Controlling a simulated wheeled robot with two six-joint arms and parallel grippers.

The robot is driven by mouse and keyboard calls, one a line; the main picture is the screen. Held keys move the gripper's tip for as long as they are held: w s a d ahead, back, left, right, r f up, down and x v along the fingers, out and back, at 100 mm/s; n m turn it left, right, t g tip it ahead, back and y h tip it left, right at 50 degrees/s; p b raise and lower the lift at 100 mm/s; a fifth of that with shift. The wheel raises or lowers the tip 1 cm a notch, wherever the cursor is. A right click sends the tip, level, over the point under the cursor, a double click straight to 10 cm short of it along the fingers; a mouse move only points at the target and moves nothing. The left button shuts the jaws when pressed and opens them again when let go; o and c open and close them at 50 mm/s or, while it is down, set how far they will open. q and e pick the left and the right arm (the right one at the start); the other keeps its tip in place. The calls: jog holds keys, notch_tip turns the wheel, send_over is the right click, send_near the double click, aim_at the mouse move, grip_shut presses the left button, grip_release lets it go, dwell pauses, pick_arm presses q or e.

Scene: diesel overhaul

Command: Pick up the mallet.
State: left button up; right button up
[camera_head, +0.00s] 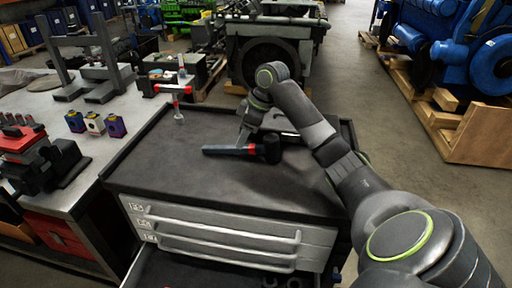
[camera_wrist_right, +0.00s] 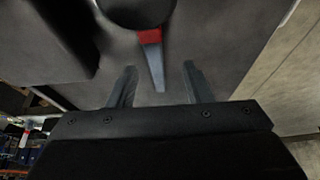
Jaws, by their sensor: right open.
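The mallet (camera_head: 228,150) lies flat on the dark top of the tool cart, its black handle to the left, a red band near its black head on the right. My right gripper (camera_head: 242,138) is open and low over the cart, right by the handle. In the right wrist view the mallet (camera_wrist_right: 151,50) shows its dark head at the top edge, its red band and its handle pointing down. The handle lines up between the two spread fingers of my right gripper (camera_wrist_right: 159,68), with space on both sides. I cannot tell the height gap. My left gripper is not in view.
The tool cart (camera_head: 170,185) has a raised rim and an open lower drawer. A workbench (camera_head: 20,105) with fixtures stands left. A blue engine (camera_head: 440,40) on wooden pallets stands right. The cart's front top is clear.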

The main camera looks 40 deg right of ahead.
jog(key=x, duration=0.2)
jog(key=p+x, duration=0.1)
jog(key=x, duration=0.1)
jog(key=shift+w+d, duration=0.15)
jog(key=shift+w, duration=0.15)
jog(key=shift+w+f+p, duration=0.15)
jog(key=shift+f+p, duration=0.15)
jog(key=shift+f, duration=0.25)
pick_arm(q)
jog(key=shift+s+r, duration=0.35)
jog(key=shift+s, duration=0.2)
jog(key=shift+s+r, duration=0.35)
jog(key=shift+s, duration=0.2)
pick_arm(e)
jog(key=shift+c, duration=1)
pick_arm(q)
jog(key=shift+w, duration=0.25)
pick_arm(e)
jog(key=shift+r, duration=0.1)
grip_shut()
